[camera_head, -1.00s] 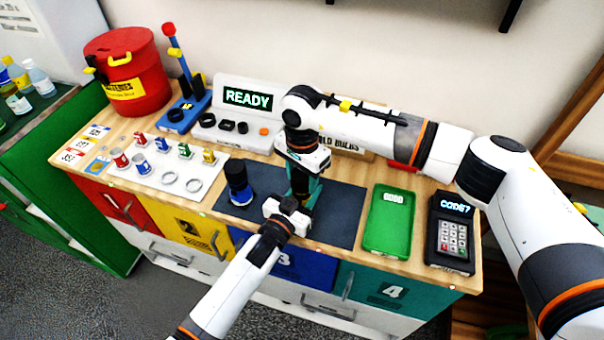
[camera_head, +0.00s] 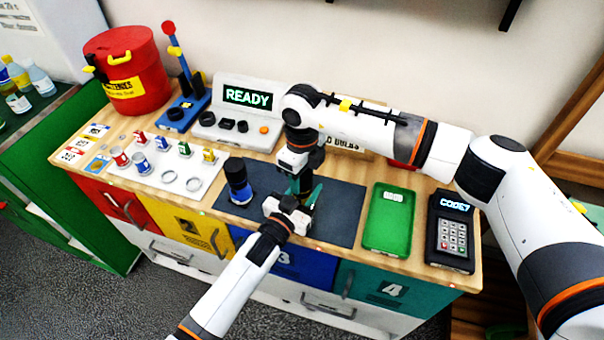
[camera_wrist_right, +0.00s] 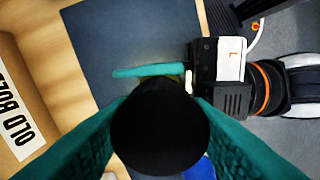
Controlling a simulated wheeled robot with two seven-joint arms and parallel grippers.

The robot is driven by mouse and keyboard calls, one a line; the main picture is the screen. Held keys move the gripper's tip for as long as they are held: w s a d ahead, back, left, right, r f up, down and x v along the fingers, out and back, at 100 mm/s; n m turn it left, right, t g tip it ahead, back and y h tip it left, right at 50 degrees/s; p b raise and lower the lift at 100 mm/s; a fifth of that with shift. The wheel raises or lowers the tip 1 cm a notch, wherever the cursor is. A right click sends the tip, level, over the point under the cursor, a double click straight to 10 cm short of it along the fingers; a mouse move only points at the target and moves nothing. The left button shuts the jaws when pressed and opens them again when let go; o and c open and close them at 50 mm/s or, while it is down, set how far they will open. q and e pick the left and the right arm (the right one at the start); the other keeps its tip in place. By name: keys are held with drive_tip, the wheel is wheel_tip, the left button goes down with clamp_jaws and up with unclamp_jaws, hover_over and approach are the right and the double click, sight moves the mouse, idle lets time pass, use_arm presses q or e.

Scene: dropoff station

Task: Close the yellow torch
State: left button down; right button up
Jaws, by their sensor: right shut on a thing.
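My right gripper (camera_head: 299,190) is over the dark mat and points down. In the right wrist view its teal fingers (camera_wrist_right: 158,125) are shut on a round black part (camera_wrist_right: 160,128), seen end-on, likely an end of the torch. A small pale yellowish sliver shows beside the left gripper's palm; the rest of the yellow torch is hidden. My left gripper (camera_head: 292,212) is just below and in front of the right one. One of its teal fingers (camera_wrist_right: 150,71) reaches past the black part; its other finger is hidden, so its opening is unclear.
A blue and black torch (camera_head: 238,182) stands upright on the mat (camera_head: 340,212), left of the grippers. A green tray (camera_head: 388,215) and a keypad (camera_head: 452,232) are at the right. A white board with small cups and rings is at the left; a READY panel (camera_head: 240,115) stands behind.

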drive_tip(key=shift+m, duration=0.9)
drive_tip(key=o, duration=1.2)
drive_tip(key=shift+c, duration=0.2)
drive_tip(key=shift+a, duration=0.1)
drive_tip(key=shift+s, duration=0.1)
wheel_tip(320, 180, up, 12)
drive_tip(key=shift+w+d, duration=0.2)
use_arm(q)
drive_tip(key=c, duration=0.8)
unclamp_jaws()
drive_tip(key=shift+o, duration=0.2)
